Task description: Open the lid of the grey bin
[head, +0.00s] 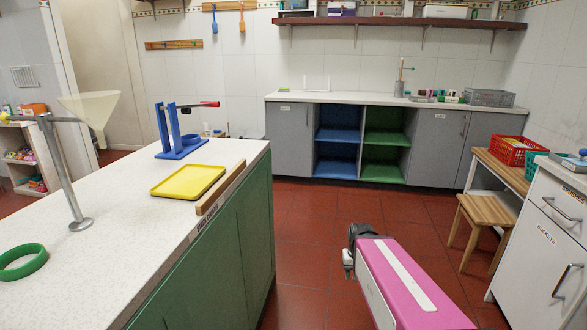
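I cannot make out a grey bin with a lid for certain. A small pale grey shape (246,131) shows beyond the far end of the green cabinet, left of the back counter; most of it is hidden and I cannot tell what it is. My pink and white arm reaches in from the bottom right over the floor, with a dark joint at its far end. My gripper's fingers do not show.
A green cabinet (225,245) with a white speckled top fills the left, carrying a yellow tray (188,181), blue stand (178,150) and green ring (20,262). A wooden stool (488,212) and white drawers (550,238) stand right. Red floor (318,215) between is clear.

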